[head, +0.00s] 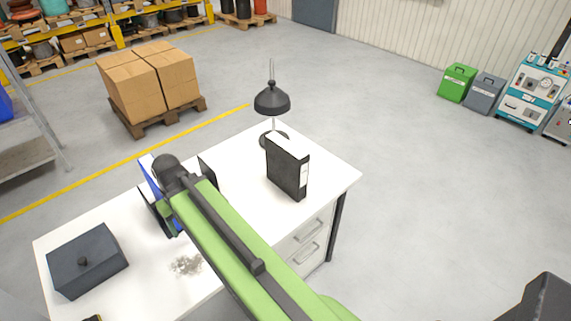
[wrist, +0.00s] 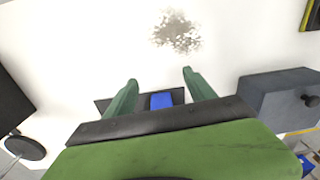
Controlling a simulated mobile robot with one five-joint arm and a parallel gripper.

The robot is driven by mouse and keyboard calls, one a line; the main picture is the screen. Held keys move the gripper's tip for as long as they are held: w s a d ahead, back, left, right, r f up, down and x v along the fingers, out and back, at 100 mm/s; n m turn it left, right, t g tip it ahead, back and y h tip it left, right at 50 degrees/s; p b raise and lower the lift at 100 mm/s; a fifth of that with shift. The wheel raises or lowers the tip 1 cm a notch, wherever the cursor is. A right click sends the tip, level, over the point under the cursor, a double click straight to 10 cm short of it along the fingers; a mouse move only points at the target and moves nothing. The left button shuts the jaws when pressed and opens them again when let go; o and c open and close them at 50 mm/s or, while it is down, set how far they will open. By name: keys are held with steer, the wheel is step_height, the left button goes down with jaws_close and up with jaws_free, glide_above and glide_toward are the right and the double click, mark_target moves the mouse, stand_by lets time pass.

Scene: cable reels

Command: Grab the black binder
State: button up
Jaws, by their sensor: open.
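The black binder (head: 287,168) stands upright on the white desk, near its right end, with a pale label on its spine. In the wrist view a black shape at the left edge (wrist: 12,105) looks like the same binder, partly cut off. My gripper (head: 166,209) is over the desk, well to the left of the binder in the head view, and mostly hidden by my arm. In the wrist view my gripper (wrist: 160,77) has its two green fingers apart, with nothing held between them.
A blue item with dark panels (head: 150,178) stands near my gripper, partly hidden by my arm. A black lamp (head: 272,100) stands right behind the binder. A dark lidded box (head: 88,262) and a grey speckled patch (head: 186,265) are on the desk (head: 215,285).

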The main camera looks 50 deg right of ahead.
steer(key=shift+o, duration=0.5)
steer(key=d+r+t+p, duration=0.1)
steer(key=d+r+p, duration=0.5)
steer(key=d, duration=0.9)
step_height(320, 180, up, 3)
steer(key=shift+w, duration=0.35)
steer(key=t+p, duration=0.3)
steer(key=p, duration=0.6)
glide_toward(288, 146)
steer(key=shift+m+h, duration=0.4)
steer(key=b+x, duration=1)
steer(key=b, duration=0.1)
steer(key=shift+a+f, duration=0.25)
steer(key=shift+a, duration=0.15)
steer(key=shift+w+f, duration=0.15)
steer(key=b+x, duration=0.5)
steer(key=shift+d+f, duration=0.1)
steer(key=shift+f, duration=0.1)
steer(key=shift+r, duration=0.15)
steer(key=shift+f+b, duration=0.25)
steer(key=shift+b, duration=0.05)
